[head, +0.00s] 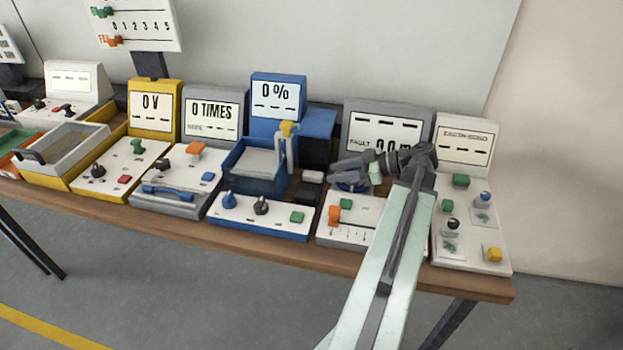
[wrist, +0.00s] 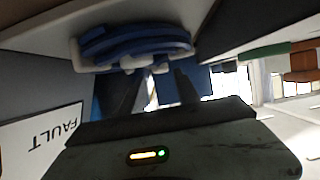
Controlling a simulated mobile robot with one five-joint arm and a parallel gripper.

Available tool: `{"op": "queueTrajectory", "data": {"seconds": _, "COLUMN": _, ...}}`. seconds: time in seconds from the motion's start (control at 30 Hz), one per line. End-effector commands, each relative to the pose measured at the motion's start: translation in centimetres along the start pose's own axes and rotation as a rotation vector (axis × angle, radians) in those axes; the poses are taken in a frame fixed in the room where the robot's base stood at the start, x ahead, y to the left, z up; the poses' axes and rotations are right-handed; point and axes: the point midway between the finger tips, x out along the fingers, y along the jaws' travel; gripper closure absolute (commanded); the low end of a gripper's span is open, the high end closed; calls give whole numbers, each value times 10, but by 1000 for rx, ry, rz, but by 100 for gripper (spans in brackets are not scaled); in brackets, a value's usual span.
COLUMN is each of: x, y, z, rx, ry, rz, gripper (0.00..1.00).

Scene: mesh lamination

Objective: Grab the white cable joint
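A blue coiled cable (wrist: 135,45) with white parts along it is close in front of my gripper in the wrist view. A white piece (wrist: 90,57), which may be the white cable joint, shows at its left underside. My gripper's two dark fingers (wrist: 157,88) stand apart in the wrist view. A narrow pale patch shows between them; I cannot tell whether it is the joint or background.
A white block (head: 313,176) sits left of my gripper, beside the blue machine (head: 275,95). The tester's panel carries an orange block (head: 334,215) and a green knob (head: 346,203). A white panel (head: 470,225) with buttons is at the right. Machines crowd the wooden table (head: 280,250).

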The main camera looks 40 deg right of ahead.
Motion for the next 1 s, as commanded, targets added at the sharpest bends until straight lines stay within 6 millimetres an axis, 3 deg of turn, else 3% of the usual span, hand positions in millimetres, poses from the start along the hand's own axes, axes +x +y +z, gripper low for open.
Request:
{"op": "queueTrajectory", "data": {"seconds": 0.23, "x": 44, "y": -2, "z": 4, "rx": -2, "ry": 0, "rz": -5, "gripper": 62}}
{"op": "queueTrajectory", "data": {"seconds": 0.47, "x": 50, "y": -1, "z": 0, "rx": -1, "ry": 0, "rz": -2, "gripper": 62}}
{"op": "queueTrajectory", "data": {"seconds": 0.5, "x": 49, "y": -1, "z": 0, "rx": -1, "ry": 0, "rz": -3, "gripper": 65}}
{"op": "queueTrajectory", "data": {"seconds": 0.63, "x": 49, "y": -1, "z": 0, "rx": -1, "ry": 0, "rz": -3, "gripper": 100}}
{"op": "queueTrajectory", "data": {"seconds": 1.0, "x": 49, "y": -1, "z": -2, "rx": -2, "ry": 0, "rz": -4, "gripper": 100}}
